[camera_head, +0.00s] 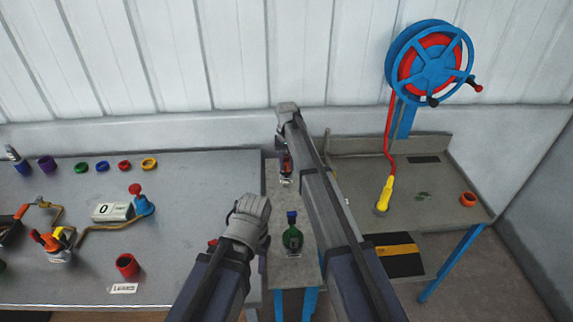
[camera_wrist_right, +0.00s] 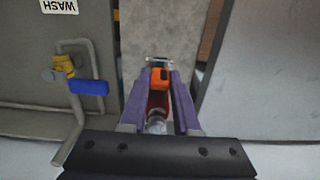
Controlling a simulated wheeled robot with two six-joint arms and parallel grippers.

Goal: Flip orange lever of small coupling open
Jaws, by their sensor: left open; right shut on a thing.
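The small coupling (camera_head: 286,164) stands on the narrow grey stand in the head view, partly covered by my right arm. It shows red and orange there. In the right wrist view its orange lever (camera_wrist_right: 160,78) sits between the purple fingers of my right gripper (camera_wrist_right: 158,80), with a red part and a pale round part nearer the camera. My right gripper is shut on the orange lever. I cannot tell how far the lever is turned. My left gripper (camera_head: 252,222) is open, lower in the head view, left of the green bottle; its fingertips are mostly hidden.
The left bench (camera_head: 180,180) holds colored rings, a red cup and pipe fittings. A blue-handled valve (camera_wrist_right: 88,87) is left in the wrist view. A hose reel (camera_head: 432,62) hangs at right.

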